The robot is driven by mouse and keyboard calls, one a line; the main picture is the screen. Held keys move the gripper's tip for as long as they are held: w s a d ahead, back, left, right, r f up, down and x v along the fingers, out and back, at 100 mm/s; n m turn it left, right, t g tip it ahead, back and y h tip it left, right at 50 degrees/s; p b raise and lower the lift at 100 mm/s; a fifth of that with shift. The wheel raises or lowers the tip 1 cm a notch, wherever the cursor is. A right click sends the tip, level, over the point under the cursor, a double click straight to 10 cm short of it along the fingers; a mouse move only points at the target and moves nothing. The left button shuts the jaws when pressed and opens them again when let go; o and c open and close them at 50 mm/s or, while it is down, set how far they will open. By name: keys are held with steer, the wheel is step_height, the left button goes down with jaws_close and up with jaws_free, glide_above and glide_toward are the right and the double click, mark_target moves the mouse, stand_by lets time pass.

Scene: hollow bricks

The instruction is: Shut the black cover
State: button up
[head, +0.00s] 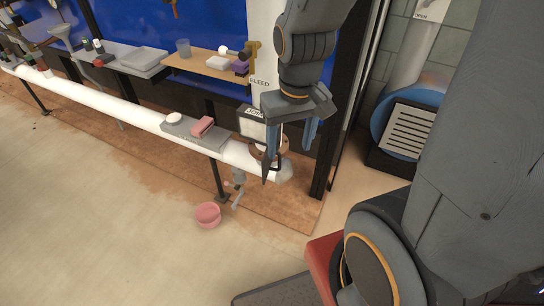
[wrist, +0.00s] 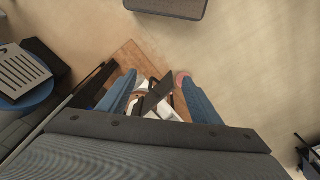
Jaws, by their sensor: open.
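My gripper (head: 287,162) is open and points downward beside the end of the white pipe (head: 140,112). Its two blue fingers are spread apart in the wrist view (wrist: 158,77), with nothing held between them. A dark flat piece (wrist: 155,96), which looks like the black cover, stands out at a slant between the fingers in the wrist view. In the head view a small white-faced box with dark edges (head: 253,125) sits on the pipe just left of the fingers. The cover itself is mostly hidden there by my gripper, and I cannot tell its hinge or touching.
A grey shelf (head: 190,138) on the pipe holds a white piece and a pink block (head: 202,126). A pink bowl (head: 208,215) is on the floor below. A dark post (head: 326,150) stands close right of my fingers. Open floor lies at the front left.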

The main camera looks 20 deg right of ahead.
steer(key=shift+w+d, duration=0.1)
steer(key=shift+d, duration=0.05)
steer(key=c, duration=0.4)
steer(key=w+d+m, duration=0.1)
steer(key=m, duration=0.1)
steer(key=w+d+f+m, duration=0.1)
steer(key=m, duration=0.1)
steer(key=w+d+m+g+y, duration=0.1)
steer(key=m, duration=0.1)
steer(key=shift+w+d+f+p, duration=0.25)
steer(key=shift+d+p, duration=0.05)
steer(key=shift+p, duration=0.05)
jaws_close()
steer(key=w+d+f+m+y+p, duration=0.1)
steer(key=w+d+f+m+y, duration=0.4)
steer(key=d+m, duration=0.55)
steer(key=w+a+f+m+h+p, duration=0.1)
steer(key=a+f+p, duration=0.3)
steer(key=a+f, duration=0.4)
steer(key=shift+a+f+h, duration=0.3)
steer(key=shift+a, duration=0.55)
steer(key=shift+w+m, duration=0.1)
steer(key=shift+m, duration=0.25)
